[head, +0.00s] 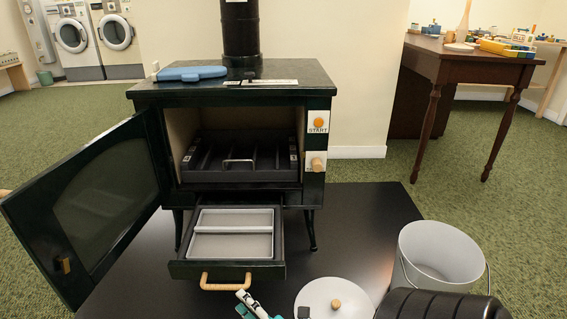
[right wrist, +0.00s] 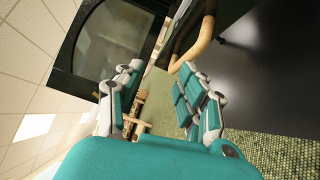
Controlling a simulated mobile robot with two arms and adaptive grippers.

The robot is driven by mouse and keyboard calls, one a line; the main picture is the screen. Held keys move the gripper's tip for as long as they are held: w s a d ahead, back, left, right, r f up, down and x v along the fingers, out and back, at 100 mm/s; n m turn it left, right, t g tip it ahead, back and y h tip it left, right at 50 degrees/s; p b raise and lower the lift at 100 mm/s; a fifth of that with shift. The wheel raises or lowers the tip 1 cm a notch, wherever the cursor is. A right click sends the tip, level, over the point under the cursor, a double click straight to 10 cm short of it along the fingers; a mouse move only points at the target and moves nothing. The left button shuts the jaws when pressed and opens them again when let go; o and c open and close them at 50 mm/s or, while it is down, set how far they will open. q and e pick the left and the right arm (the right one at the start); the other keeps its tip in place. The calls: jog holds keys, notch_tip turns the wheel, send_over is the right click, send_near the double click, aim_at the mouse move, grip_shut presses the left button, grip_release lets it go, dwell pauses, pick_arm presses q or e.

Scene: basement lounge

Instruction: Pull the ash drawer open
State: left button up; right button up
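The ash drawer (head: 275,266) under the stove's firebox (head: 241,158) stands pulled out, with a light grey two-part tray (head: 233,234) inside. Its wooden bar handle (head: 226,284) is on the front; a curved wooden handle also shows in the right wrist view (right wrist: 203,42). My right gripper (head: 249,301) is at the bottom edge of the head view, just below and right of the handle. In the right wrist view its teal-padded fingers (right wrist: 160,92) are spread with nothing held between them; the handle lies beyond the fingertips. My left gripper is not in view.
The stove's glass door (head: 105,205) hangs open at left. A grey bucket (head: 440,252) and a round white lid (head: 333,300) with a wooden knob sit at right on the dark floor plate (head: 365,215). A wooden table (head: 465,62) stands behind at right.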

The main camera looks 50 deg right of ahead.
jog(key=s+f, duration=0.1)
jog(key=s, duration=1)
jog(key=shift+s+a+f, duration=0.3)
jog(key=shift+a+f, duration=0.05)
jog(key=shift+a, duration=0.1)
dwell(0.4)
jog(key=shift+p, duration=0.5)
